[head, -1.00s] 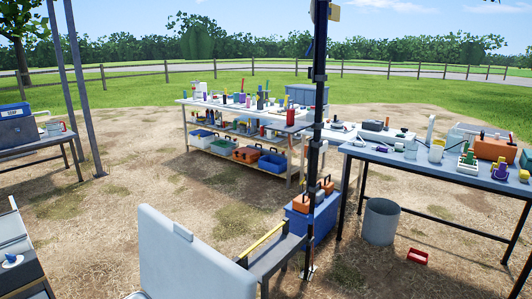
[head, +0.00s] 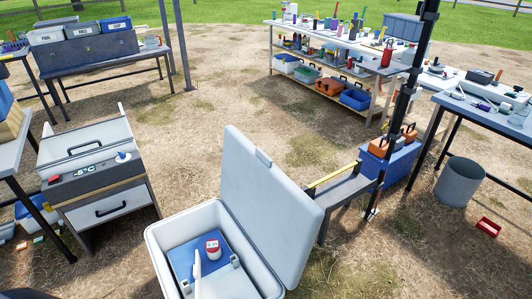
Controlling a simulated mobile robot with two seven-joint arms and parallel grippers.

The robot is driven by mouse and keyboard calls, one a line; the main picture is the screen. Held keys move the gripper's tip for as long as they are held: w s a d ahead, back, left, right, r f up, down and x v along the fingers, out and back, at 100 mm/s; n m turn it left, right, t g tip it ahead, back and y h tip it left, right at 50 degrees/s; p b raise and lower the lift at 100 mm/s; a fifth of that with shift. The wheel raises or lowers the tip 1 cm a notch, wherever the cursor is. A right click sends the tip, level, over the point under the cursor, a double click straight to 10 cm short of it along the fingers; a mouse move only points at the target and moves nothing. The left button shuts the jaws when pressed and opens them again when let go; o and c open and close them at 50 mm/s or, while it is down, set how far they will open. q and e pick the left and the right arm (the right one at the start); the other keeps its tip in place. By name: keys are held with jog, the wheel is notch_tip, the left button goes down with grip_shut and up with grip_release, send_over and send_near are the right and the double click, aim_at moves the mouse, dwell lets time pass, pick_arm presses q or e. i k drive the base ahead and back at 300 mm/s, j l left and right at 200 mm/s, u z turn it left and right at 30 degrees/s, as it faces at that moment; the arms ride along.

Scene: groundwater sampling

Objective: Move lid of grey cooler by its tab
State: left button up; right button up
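The grey cooler (head: 157,244) stands at the bottom middle of the head view. Its pale grey lid (head: 262,212) is open, standing up and leaning along the cooler's right side. A small tab (head: 263,158) sticks out at the middle of the lid's upper edge. Inside the cooler lie a blue item (head: 186,257) with a white piece across it and a small jar with a red label or top (head: 213,249). The cooler's near end is cut off by the bottom of the picture. Neither of my grippers is in view.
A low bench (head: 341,194) with a yellow strip stands right behind the lid. A unit with a "-5°C" display (head: 103,176) stands left of the cooler. A grey bucket (head: 460,183) and red tray (head: 488,227) are on the ground at right. Ground between unit and bench is clear.

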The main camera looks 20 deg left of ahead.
aim_at(284, 222)
jog(key=i+l+z, duration=0.5)
jog(key=i, duration=0.25)
jog(key=i+l+u, duration=0.1)
jog(key=i+l, duration=0.5)
jog(key=i, duration=0.15)
jog(key=i+l+u, duration=0.15)
jog(key=u, duration=0.35)
jog(key=i+l+u, duration=0.25)
jog(key=u, duration=0.25)
